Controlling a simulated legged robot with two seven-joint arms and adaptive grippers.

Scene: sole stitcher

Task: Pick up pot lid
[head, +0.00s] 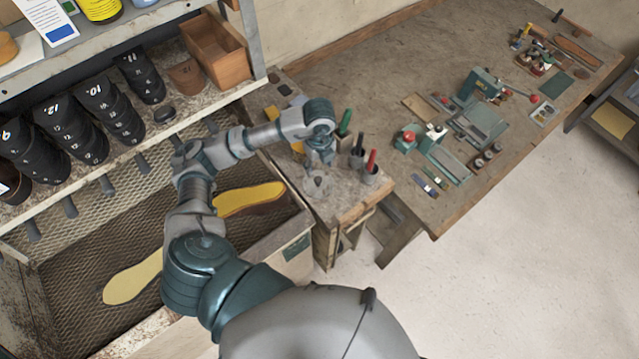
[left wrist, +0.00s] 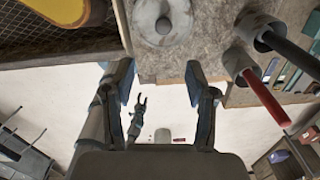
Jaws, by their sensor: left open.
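The pot lid, a grey round metal lid with a small knob, lies on the small side table (head: 352,205). In the head view the lid (head: 318,186) is just below my left gripper (head: 321,157), which points down at it and partly covers it. In the left wrist view the lid (left wrist: 162,20) is at the top, cut by the frame edge, with its knob clear. There my left gripper (left wrist: 158,82) has its two fingers wide apart with nothing between them; the lid is beyond the fingertips. My right gripper does not show in the head view.
Holders with black-handled and red-handled tools (head: 371,162) stand close right of the lid. A mesh bin with yellow soles (head: 250,198) lies left. A shelf with black rolls (head: 98,105) is above it. The large workbench (head: 400,70) carries several tools.

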